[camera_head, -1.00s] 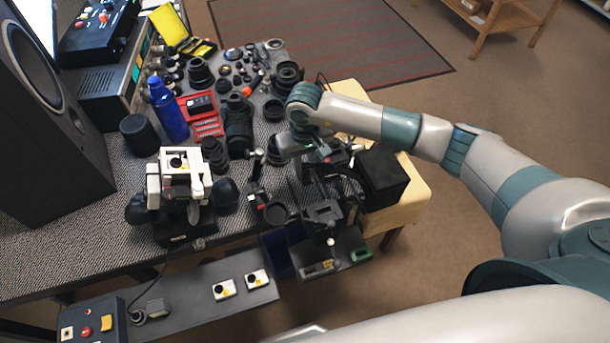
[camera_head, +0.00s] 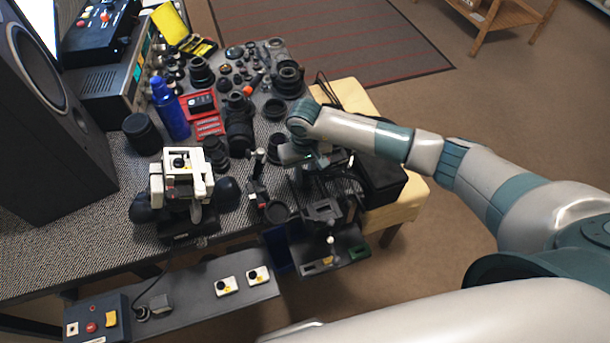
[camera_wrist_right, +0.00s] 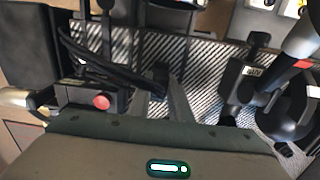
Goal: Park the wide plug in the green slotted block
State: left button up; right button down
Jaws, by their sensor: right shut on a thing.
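My left gripper is not in view.
A black box (camera_head: 382,180) stands right of my right gripper, with black cables beside it. A dark clamp stand (camera_head: 322,210) rises behind the slotted blocks. A white fixture (camera_head: 180,180) stands at left. Several lens parts crowd the back of the bench.

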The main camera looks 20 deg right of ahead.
aim_at(305, 176)
jog(key=shift+f, duration=0.15)
jog(key=c, duration=1.6)
grip_release()
jog(key=shift+r+p, duration=0.25)
jog(key=shift+p, duration=0.05)
jog(key=shift+r+b, duration=0.25)
jog(key=shift+b, duration=0.1)
jog(key=shift+r+b, duration=2.15)
jog(key=shift+r, duration=3.6)
jog(key=shift+f, duration=0.1)
